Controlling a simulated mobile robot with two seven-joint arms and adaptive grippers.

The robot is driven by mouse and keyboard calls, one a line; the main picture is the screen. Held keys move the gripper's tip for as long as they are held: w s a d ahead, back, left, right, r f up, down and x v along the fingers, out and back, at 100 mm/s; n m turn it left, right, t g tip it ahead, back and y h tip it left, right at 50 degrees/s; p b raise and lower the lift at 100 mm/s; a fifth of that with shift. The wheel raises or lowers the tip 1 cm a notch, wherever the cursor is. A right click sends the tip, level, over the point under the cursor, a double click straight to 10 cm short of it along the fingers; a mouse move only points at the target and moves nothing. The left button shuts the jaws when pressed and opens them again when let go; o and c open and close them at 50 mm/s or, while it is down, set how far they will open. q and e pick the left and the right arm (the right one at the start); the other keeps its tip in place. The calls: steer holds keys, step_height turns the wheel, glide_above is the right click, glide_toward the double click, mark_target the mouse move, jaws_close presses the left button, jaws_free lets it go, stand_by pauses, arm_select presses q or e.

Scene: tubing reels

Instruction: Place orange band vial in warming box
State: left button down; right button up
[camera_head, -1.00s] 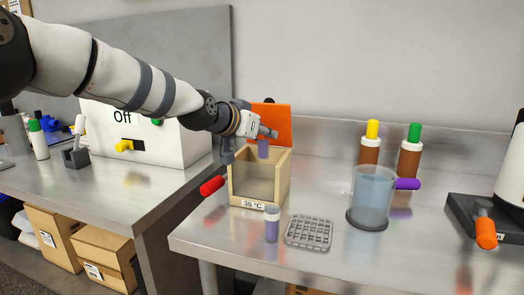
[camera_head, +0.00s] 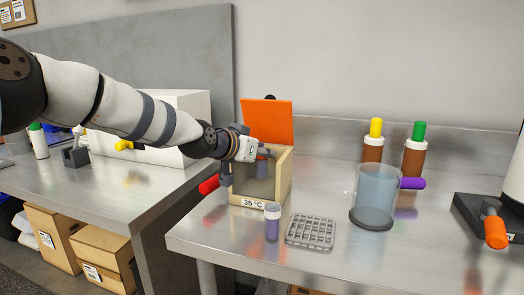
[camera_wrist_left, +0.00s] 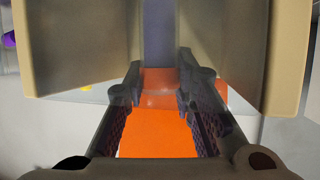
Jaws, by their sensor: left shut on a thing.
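The warming box is a small wooden box (camera_head: 285,180) with a transparent front, a 35 °C label and a raised orange lid (camera_head: 267,121). My left gripper (camera_head: 263,156) is at the top of the box opening, shut on a vial. In the left wrist view the vial's purple-grey body (camera_wrist_left: 157,35) extends between the box's walls (camera_wrist_left: 285,60), and its clear upper part is between my fingers (camera_wrist_left: 158,92). I cannot make out an orange band against the orange lid behind. In the head view the held vial is mostly hidden. My right gripper is not in view.
Another purple vial (camera_head: 272,225) stands in front of the box, beside a grey grid rack (camera_head: 311,232). A red handle (camera_head: 209,185) projects left of the box.

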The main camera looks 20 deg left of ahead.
arm_select(q)
steer(key=shift+f, duration=0.25)
steer(key=c, duration=1.3)
jaws_free()
steer(key=shift+f, duration=0.1)
steer(key=shift+c, duration=0.2)
steer(key=shift+r, duration=0.25)
steer(key=s+r, duration=0.1)
steer(key=s+a+r+p, duration=0.1)
steer(key=s+r, duration=0.2)
steer(key=s, duration=0.1)
steer(key=shift+s+a+r+p, duration=0.15)
steer(key=shift+s+a+p, duration=0.1)
steer(key=shift+a+p, duration=0.15)
steer(key=shift+f+v, duration=0.2)
steer(key=shift+v, duration=1.15)
steer(key=shift+f+v, duration=0.25)
steer(key=shift+v, duration=1.05)
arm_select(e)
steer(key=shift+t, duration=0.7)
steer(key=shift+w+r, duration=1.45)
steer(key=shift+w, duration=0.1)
arm_select(q)
steer(key=shift+s, duration=0.2)
